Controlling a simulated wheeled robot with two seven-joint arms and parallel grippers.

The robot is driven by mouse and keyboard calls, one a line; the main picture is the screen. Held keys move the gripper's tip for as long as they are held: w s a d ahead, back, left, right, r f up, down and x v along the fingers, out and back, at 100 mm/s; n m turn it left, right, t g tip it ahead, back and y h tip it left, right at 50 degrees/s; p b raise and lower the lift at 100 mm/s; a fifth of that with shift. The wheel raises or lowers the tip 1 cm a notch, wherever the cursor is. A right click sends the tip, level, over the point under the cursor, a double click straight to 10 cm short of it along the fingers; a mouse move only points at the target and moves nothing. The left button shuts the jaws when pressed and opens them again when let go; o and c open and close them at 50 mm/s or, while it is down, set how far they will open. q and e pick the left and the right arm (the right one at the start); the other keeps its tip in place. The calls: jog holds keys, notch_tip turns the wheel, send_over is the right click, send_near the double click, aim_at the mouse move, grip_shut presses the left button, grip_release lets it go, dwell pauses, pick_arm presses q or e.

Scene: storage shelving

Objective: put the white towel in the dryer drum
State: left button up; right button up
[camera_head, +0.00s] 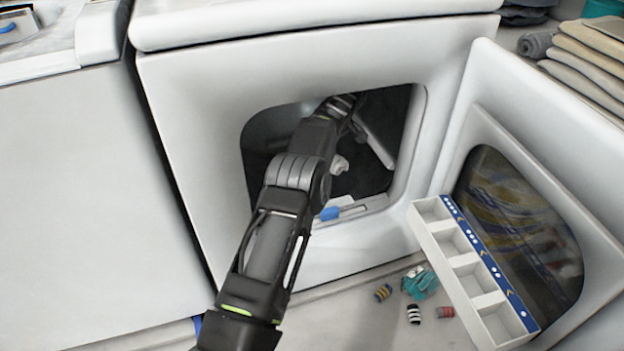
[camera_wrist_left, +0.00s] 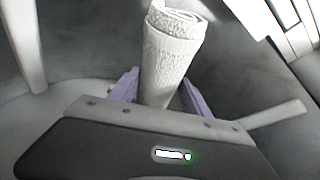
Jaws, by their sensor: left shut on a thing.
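A rolled white towel (camera_wrist_left: 172,58) stands between the purple fingers of my left gripper (camera_wrist_left: 160,92) in the left wrist view. The gripper is shut on its lower part. The dryer drum (camera_head: 272,133) is the dark space behind the opening in the white front in the head view. My left arm reaches through the opening, and its gripper end is inside and mostly hidden there. A small whitish piece inside the opening may be the towel, but I cannot tell. Grey drum wall (camera_wrist_left: 85,35) surrounds the towel in the wrist view. My right gripper is not in view.
The dryer door (camera_head: 455,130) hangs open at the right. A white compartment box (camera_head: 462,262) leans near it. A blue-and-grey item (camera_head: 345,211) lies at the opening's lower lip. Batteries (camera_head: 414,314) and a teal object (camera_head: 420,283) lie below. Folded towels (camera_head: 590,60) are stacked at top right.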

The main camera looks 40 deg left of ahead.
pick_arm(q)
jog(key=shift+f+b, duration=0.6)
jog(key=shift+f, duration=1.35)
jog(key=shift+f+b, duration=1.15)
jog(key=shift+f, duration=1.4)
jog(key=shift+f+b, duration=0.3)
jog(key=shift+f, duration=0.3)
jog(key=o, duration=1.6)
jog(key=shift+r, duration=0.15)
